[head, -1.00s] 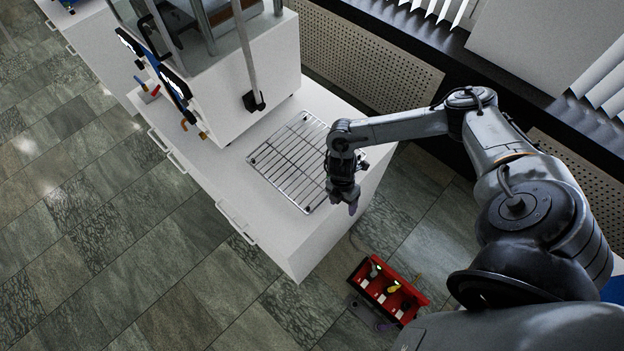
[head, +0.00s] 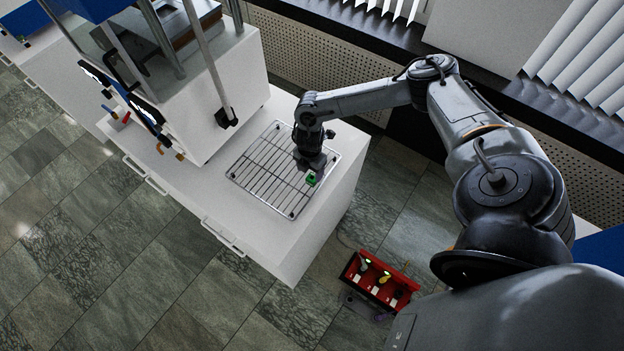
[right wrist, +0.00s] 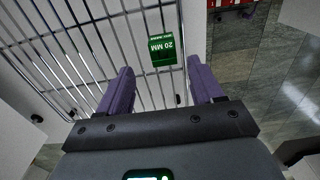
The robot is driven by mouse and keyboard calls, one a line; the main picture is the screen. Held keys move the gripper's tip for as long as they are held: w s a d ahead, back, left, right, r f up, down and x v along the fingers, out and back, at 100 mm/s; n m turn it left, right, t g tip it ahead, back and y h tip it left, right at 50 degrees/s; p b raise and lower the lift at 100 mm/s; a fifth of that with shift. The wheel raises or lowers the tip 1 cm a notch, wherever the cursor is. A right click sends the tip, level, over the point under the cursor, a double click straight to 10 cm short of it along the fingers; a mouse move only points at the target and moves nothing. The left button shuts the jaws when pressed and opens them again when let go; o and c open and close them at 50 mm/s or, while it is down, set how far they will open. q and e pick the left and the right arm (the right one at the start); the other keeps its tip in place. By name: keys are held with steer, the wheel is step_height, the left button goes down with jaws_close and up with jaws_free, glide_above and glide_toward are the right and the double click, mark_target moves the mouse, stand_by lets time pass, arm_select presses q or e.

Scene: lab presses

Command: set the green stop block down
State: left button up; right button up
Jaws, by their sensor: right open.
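The green stop block (head: 311,179) sits at the right part of the wire rack (head: 260,197) in the head view, just beside my right gripper (head: 311,163). My right gripper (right wrist: 160,68) is open there. Its two purple fingers stand apart, with the block beyond and between their tips, and no finger touches it visibly. My left gripper is not in view.
The rack lies on a white bench (head: 270,252) in front of a press (head: 215,95). A red box (head: 378,278) with several small items is on the floor side, below the bench's right end. Bare bench top surrounds the rack.

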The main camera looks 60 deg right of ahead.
mark_target(312, 177)
steer(key=shift+s+d+f, duration=0.1)
steer(key=shift+s+f, duration=0.05)
steer(key=shift+f, duration=1.15)
steer(key=shift+s+d+f, duration=0.1)
steer(key=shift+s+f, duration=0.05)
steer(key=shift+f, duration=1.1)
steer(key=c, duration=1.2)
